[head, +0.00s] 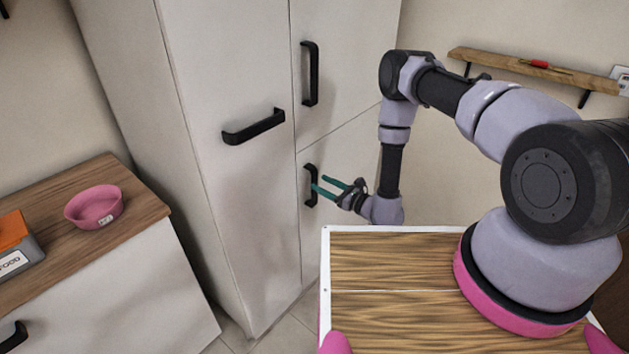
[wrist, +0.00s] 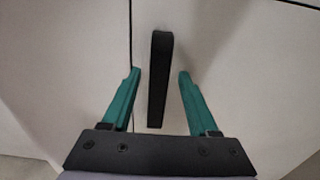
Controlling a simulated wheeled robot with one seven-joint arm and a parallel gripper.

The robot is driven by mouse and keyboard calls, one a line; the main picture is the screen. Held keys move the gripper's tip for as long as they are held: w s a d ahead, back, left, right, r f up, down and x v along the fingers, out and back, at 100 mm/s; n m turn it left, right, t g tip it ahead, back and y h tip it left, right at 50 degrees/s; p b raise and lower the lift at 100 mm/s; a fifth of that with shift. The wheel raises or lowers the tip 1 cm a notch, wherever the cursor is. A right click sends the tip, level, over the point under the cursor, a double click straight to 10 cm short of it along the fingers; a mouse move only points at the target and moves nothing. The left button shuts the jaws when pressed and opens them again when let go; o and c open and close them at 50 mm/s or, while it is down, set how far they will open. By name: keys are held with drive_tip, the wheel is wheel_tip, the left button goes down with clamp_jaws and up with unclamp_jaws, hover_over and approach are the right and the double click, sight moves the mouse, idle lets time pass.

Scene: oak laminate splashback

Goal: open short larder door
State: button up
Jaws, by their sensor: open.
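The short larder door (head: 338,157) is the lower right pale panel of the tall cabinet and looks closed. Its black vertical bar handle (head: 310,171) is near the door's left edge. My gripper (head: 320,184) is open at this handle, with green fingers pointing at the door. In the wrist view the handle (wrist: 160,80) stands between the two spread fingers of my gripper (wrist: 160,72), with a visible gap on each side. I cannot tell exactly how deep the fingertips reach around the bar.
Above is another door (head: 345,60) with a vertical handle (head: 310,75). Left is a tall panel with a horizontal handle (head: 254,127). A counter (head: 140,225) with a pink bowl (head: 94,206) stands at left. A wall shelf (head: 535,68) is at upper right.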

sight(315, 180)
drive_tip(key=shift+x, duration=2.05)
clamp_jaws()
